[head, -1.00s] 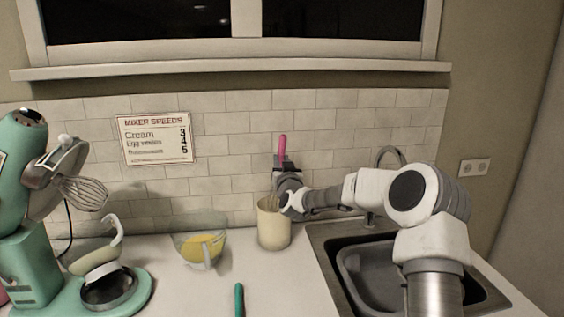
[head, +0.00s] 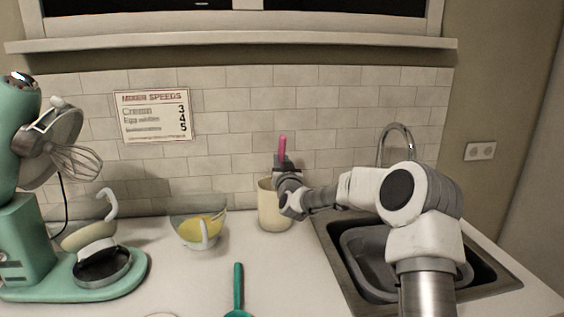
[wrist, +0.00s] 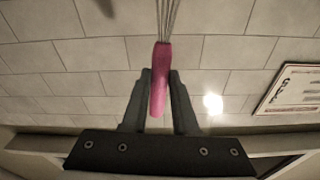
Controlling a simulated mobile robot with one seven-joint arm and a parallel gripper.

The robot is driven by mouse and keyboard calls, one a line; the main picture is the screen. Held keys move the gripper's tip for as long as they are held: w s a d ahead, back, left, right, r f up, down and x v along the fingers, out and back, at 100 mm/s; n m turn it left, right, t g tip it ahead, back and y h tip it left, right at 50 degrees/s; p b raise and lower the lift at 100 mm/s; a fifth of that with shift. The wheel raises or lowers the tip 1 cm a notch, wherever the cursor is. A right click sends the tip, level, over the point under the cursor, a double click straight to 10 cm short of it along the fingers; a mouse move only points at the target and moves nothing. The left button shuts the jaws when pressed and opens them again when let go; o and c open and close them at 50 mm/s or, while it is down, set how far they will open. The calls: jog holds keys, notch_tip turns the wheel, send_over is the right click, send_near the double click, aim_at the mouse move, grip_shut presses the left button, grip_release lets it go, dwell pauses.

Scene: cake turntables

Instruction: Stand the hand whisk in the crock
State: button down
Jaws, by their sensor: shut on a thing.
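The hand whisk has a pink handle (head: 283,146) that sticks up above my gripper (head: 281,166), roughly upright. In the wrist view, which looks upside down, my gripper (wrist: 158,82) is shut on that pink handle (wrist: 160,62), and the wire loops (wrist: 167,16) run away from it. The cream crock (head: 273,211) stands on the counter left of the sink. My gripper is at and just above its right rim. In the head view the wires are hidden by my gripper and the crock, so I cannot tell how deep they sit.
A glass bowl of yellow liquid (head: 201,230) stands left of the crock. A teal utensil (head: 238,288) lies in front. A teal stand mixer (head: 28,235) is at far left. The sink (head: 330,232) and its tap (head: 410,146) are at right. The tiled wall (head: 240,140) is close behind.

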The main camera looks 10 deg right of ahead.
jog(key=shift+f, duration=0.35)
jog(key=c, duration=0.6)
grip_release()
jog(key=s+f+b, duration=0.1)
jog(key=s+f, duration=0.1)
jog(key=s, duration=1.5)
jog(key=shift+s+b, duration=0.15)
jog(key=shift+b, duration=0.15)
jog(key=shift+a, duration=0.15)
